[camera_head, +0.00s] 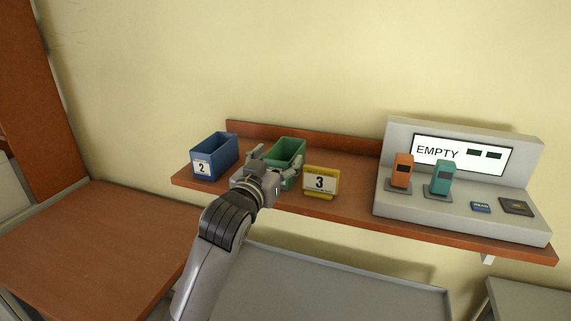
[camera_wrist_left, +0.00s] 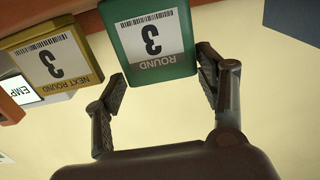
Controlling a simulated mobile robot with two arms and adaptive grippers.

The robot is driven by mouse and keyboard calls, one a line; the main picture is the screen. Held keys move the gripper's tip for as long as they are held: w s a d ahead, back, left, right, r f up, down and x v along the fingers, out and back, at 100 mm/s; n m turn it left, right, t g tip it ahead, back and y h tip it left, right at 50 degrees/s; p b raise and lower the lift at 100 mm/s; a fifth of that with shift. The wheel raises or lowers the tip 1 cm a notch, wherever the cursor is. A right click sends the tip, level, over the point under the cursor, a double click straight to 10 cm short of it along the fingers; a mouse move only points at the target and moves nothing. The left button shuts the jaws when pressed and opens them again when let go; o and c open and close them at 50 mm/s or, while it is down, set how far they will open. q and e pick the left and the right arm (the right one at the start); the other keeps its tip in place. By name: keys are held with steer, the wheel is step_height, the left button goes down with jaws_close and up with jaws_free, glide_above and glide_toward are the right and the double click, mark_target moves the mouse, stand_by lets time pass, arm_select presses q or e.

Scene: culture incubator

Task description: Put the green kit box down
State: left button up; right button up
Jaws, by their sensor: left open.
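The green kit box (camera_head: 287,152) stands on the wooden shelf (camera_head: 350,200), between a blue box and a yellow card. In the left wrist view the green box (camera_wrist_left: 156,72) shows its front label with a 3 and the word ROUND, upside down. My left gripper (camera_head: 269,165) is at the front of the green box in the head view. In the left wrist view the left gripper (camera_wrist_left: 162,82) is open, with one finger on each side of the box's lower front edge and gaps beside it. My right gripper is not in view.
A blue box (camera_head: 213,157) labelled 2 stands to the left. A yellow card (camera_head: 320,182) marked 3 stands close to the right. A grey station (camera_head: 463,125) reading EMPTY holds orange and teal devices at the shelf's right. A grey tray surface (camera_head: 330,290) lies below.

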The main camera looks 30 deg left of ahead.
arm_select(q)
steer(key=p+x, duration=0.1)
steer(key=x, duration=0.1)
steer(key=p+x, duration=0.1)
steer(key=x, duration=0.1)
steer(key=shift+w+a+f, duration=0.15)
steer(key=shift+a+f, duration=0.05)
steer(key=shift+a, duration=0.05)
steer(key=shift+w+f, duration=0.1)
steer(key=shift+w, duration=0.25)
steer(key=shift+s, duration=0.1)
steer(key=c, duration=0.9)
steer(key=shift+c, duration=1)
